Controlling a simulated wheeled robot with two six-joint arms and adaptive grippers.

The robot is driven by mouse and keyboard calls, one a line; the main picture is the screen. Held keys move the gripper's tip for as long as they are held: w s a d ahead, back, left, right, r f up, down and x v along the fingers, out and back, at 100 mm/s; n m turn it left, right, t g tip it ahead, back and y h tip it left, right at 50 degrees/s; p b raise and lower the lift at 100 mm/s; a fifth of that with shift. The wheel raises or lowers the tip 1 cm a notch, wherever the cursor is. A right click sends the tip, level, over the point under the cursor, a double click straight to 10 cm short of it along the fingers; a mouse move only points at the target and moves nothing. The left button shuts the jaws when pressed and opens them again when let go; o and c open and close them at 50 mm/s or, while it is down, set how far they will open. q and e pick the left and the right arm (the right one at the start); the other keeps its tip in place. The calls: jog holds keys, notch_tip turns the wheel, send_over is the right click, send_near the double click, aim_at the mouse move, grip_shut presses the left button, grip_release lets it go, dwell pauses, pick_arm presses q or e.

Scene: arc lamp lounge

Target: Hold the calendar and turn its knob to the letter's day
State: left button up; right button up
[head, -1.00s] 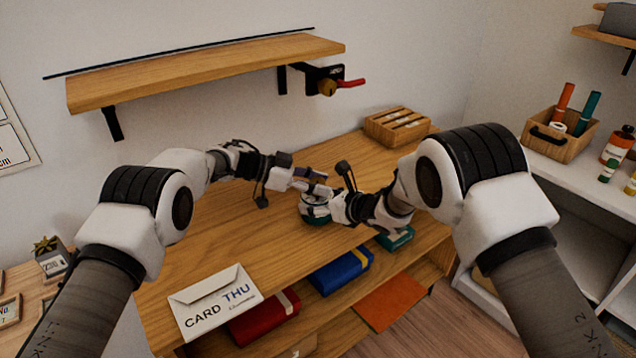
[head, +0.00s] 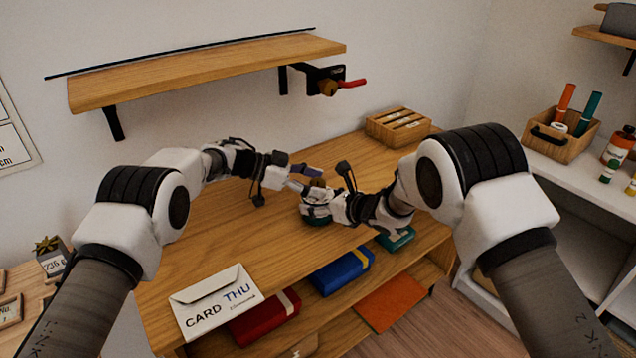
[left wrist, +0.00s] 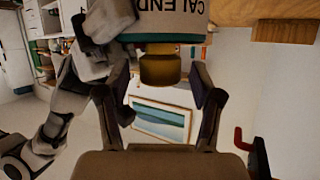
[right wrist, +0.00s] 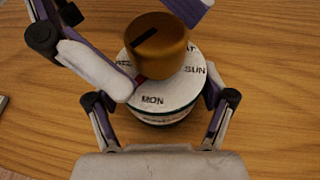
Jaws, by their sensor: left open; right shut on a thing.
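The calendar (right wrist: 152,110) is a round white drum with a green base, and it stands on the wooden table. Its top face shows MON and SUN; other days are partly hidden. The brass knob (right wrist: 157,45) has a dark slot. My right gripper (head: 322,206) is shut around the drum. My left gripper (head: 306,180) is open, its fingers on either side of the knob (left wrist: 160,68) with gaps in the left wrist view. The letter (head: 216,301) reads CARD THU and lies at the table's front left.
A slatted wooden box (head: 398,126) stands at the back right of the table (head: 240,235). A wall shelf (head: 210,72) with a red-handled fitting (head: 335,84) hangs above. Books lie on the lower shelf. The table's middle left is clear.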

pick_arm(q)
jog(key=v, duration=1.1)
